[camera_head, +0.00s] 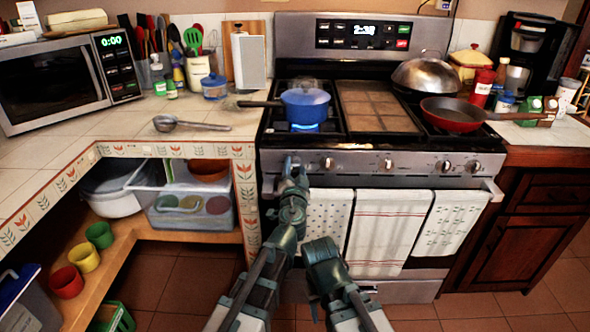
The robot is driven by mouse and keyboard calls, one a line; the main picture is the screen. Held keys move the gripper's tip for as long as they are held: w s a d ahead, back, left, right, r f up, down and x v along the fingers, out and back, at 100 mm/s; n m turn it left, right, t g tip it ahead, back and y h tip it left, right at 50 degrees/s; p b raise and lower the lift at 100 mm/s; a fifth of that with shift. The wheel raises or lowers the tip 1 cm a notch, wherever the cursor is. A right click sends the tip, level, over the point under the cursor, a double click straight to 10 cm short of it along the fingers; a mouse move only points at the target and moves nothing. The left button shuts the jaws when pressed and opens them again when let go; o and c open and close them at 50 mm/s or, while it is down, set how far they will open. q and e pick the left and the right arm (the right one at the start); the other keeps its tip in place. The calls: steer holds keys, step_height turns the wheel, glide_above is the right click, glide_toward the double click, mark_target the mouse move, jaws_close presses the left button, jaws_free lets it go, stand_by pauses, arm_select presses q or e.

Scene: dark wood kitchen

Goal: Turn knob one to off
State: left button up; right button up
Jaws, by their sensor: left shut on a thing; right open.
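The stove (360,158) stands ahead with a row of round knobs along its front panel. My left gripper (293,165) is at the left end of this row, shut on the leftmost knob, which it mostly hides. The knob's angle cannot be seen. Another knob (327,163) sits just right of the gripper, apart from it. A blue flame (305,127) burns under the blue pan (305,104) on the front left burner. My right gripper (321,250) is open and low in front of the oven door, with nothing visible in it.
Towels (381,230) hang from the oven handle, close to both arms. A red pan (452,113) is on the right burner and a wok lid (422,75) behind it. A ladle (190,124) lies on the left counter (130,128). The floor at right is clear.

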arm_select(q)
steer(key=m, duration=0.4)
steer(key=shift+f+m, duration=0.1)
steer(key=shift+m, duration=0.2)
steer(key=m, duration=0.4)
steer(key=shift+d+m, duration=0.1)
steer(key=shift+m, duration=0.2)
steer(key=m, duration=0.4)
steer(key=shift+f, duration=0.15)
steer(key=m, duration=0.5)
steer(key=shift+s+f+b, duration=0.1)
steer(key=shift+b, duration=0.25)
steer(key=shift+m, duration=0.4)
steer(key=o, duration=1.4)
